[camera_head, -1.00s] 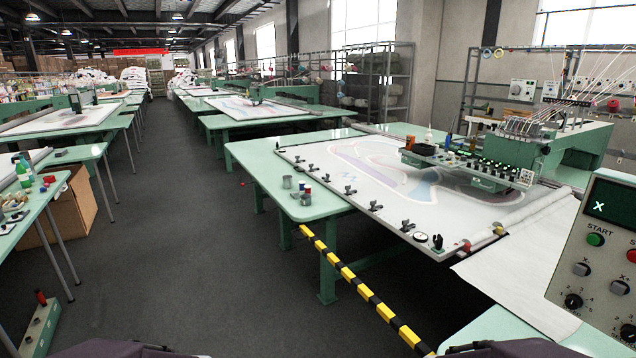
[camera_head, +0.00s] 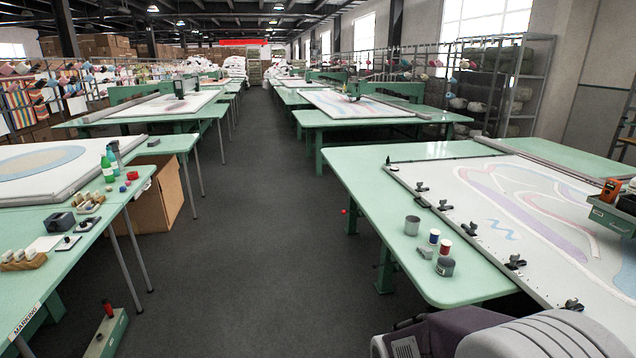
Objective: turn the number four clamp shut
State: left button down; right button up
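Several black clamps (camera_head: 470,228) sit in a row along the near-left edge of the white stretched cloth (camera_head: 540,240) on the green table at the right. The row runs from a small dark one at the far corner (camera_head: 388,161) to one near the bottom right (camera_head: 572,305). No numbers are readable on them, so I cannot tell which is number four. Whether each is open or shut is too small to tell. Neither of my grippers is in view.
A dark open aisle (camera_head: 270,220) runs between the tables. A cardboard box (camera_head: 160,190) stands under the left table.

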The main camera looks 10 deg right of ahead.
aim_at(474, 225)
jog(key=i+z, duration=0.15)
jog(key=i, duration=0.35)
jog(key=i+z, duration=0.15)
jog(key=i, duration=0.4)
jog(key=i+j+z, duration=0.15)
jog(key=i, duration=0.35)
jog(key=i+j+z, duration=0.15)
jog(key=i, duration=0.35)
jog(key=i+l+z, duration=0.15)
jog(key=i+z, duration=0.55)
jog(key=i, duration=0.15)
jog(key=i+j+z, duration=0.1)
jog(key=i+z, duration=0.25)
jog(key=i, duration=0.05)
